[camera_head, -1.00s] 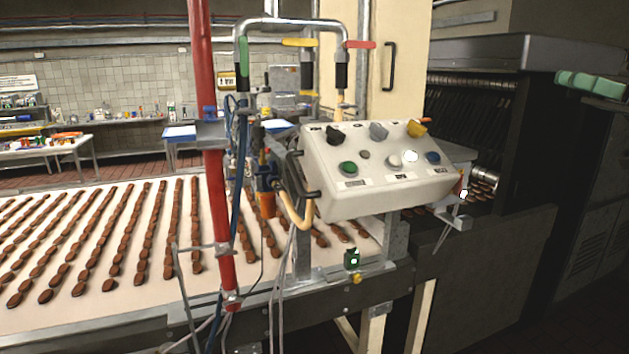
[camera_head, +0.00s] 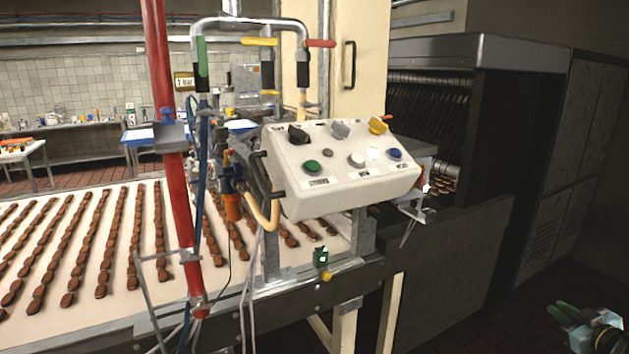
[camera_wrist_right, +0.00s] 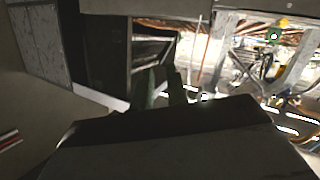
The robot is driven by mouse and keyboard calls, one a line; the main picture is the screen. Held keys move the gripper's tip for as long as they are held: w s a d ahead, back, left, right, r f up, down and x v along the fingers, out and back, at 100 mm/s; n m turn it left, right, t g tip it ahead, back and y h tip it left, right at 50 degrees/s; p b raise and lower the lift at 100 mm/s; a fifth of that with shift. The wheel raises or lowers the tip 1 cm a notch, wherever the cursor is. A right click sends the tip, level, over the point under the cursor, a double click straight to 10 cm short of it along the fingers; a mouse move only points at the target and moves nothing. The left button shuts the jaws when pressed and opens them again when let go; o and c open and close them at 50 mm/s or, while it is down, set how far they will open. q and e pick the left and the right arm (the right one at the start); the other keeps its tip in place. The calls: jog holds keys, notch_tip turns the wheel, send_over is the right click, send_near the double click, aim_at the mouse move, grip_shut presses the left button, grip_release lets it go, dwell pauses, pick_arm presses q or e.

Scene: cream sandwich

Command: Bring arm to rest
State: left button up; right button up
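My right gripper (camera_head: 566,314) is at the lower right corner of the head view, with green fingers pointing left. It is low, in front of the dark machine and clear of the control box. In the right wrist view its dark green fingers (camera_wrist_right: 163,88) show close together against a dim background. The gap between them is too unclear to judge, and I see nothing held. My left gripper is out of view.
A white control box (camera_head: 340,175) with knobs and buttons stands beside the conveyor (camera_head: 110,250) carrying rows of brown biscuits. A red post (camera_head: 172,200) rises in front. A dark machine (camera_head: 450,260) stands right. Dark floor (camera_head: 430,320) lies open at lower right.

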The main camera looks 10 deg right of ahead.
jog(key=s+d+f+n+g+h, duration=0.1)
jog(key=s+d+f+g+h, duration=0.3)
jog(key=s+f, duration=0.5)
jog(key=s+d+f+g+h, duration=0.1)
jog(key=s+d+f+g, duration=0.2)
jog(key=s+d+f, duration=0.55)
jog(key=s+d+f+n+g+h, duration=0.1)
jog(key=s+d+g+h, duration=0.15)
jog(key=s, duration=0.95)
jog(key=s+d+n+g+h, duration=0.1)
jog(key=s+g, duration=0.3)
jog(key=s, duration=0.8)
jog(key=s+a+f+m+y, duration=0.1)
jog(key=s+a+f+y, duration=0.2)
jog(key=a+f, duration=0.95)
jog(key=s+a+f+m+y, duration=0.1)
jog(key=s+a+f+y, duration=0.2)
jog(key=a+f, duration=0.95)
jog(key=s+a+f+m+y, duration=0.15)
jog(key=a+y, duration=0.25)
jog(key=a, duration=2.9)
notch_tip(320, 180, down, 17)
jog(key=b, duration=1.6)
jog(key=shift+d+g+b, duration=0.3)
jog(key=shift+d+g, duration=0.05)
jog(key=shift+g, duration=0.1)
jog(key=shift+o, duration=0.4)
jog(key=shift+h, duration=0.25)
